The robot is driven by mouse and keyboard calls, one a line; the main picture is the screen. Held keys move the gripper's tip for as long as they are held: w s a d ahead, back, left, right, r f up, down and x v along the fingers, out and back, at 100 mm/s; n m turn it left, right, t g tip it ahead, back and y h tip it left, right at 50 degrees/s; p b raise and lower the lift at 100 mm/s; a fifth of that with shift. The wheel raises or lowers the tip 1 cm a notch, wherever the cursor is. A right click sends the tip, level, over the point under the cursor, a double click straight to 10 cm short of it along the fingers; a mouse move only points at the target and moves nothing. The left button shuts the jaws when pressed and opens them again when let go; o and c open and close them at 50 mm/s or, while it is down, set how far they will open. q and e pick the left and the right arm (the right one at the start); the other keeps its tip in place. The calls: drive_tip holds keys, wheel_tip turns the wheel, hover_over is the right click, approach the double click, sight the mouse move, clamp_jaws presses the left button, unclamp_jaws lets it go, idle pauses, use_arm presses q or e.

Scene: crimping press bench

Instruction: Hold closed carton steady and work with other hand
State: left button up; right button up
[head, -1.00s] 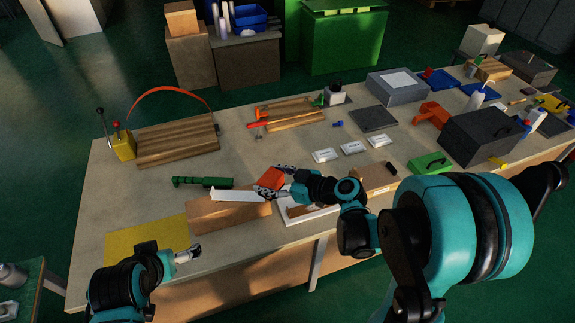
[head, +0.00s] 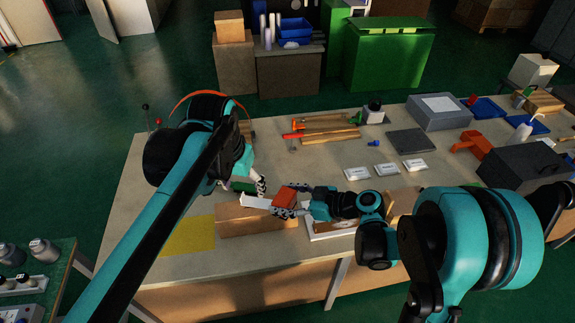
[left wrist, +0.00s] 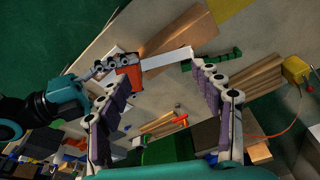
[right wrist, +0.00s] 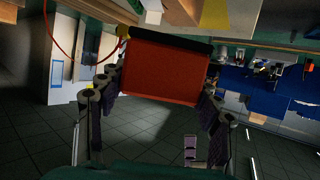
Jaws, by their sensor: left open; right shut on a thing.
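The closed brown carton (head: 255,223) lies on the bench near the front edge; it also shows in the left wrist view (left wrist: 190,35). My right gripper (head: 284,200) is shut on an orange-red block-like thing (head: 285,197), above the carton's right part. That thing fills the middle of the right wrist view (right wrist: 165,75). A white strip (left wrist: 167,60) runs from it over the carton; whether it touches the carton is unclear. My left gripper (head: 247,187) is open and empty, just behind the carton's left part near a green tool (left wrist: 220,58).
A yellow mat (head: 188,236) lies left of the carton. Several white packets (head: 386,169) and a dark square plate (head: 411,142) lie behind to the right. Wooden strips with red ends (head: 325,134) lie at the back. A dark box (head: 522,162) stands at right.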

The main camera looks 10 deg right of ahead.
sight(288, 196)
use_arm(q)
drive_tip(key=w+d+m+g, duration=0.3)
drive_tip(key=w+d, duration=0.2)
drive_tip(key=d, duration=0.6)
drive_tip(key=shift+y, duration=0.3)
drive_tip(key=f, duration=1.1)
drive_tip(key=shift+d+f, duration=0.2)
drive_tip(key=shift+f, duration=0.2)
drive_tip(key=shift+s, duration=0.1)
drive_tip(key=c, duration=1.3)
drive_tip(key=shift+c, duration=0.7)
use_arm(e)
drive_tip(key=o, duration=1.4)
drive_tip(key=shift+o, duration=0.2)
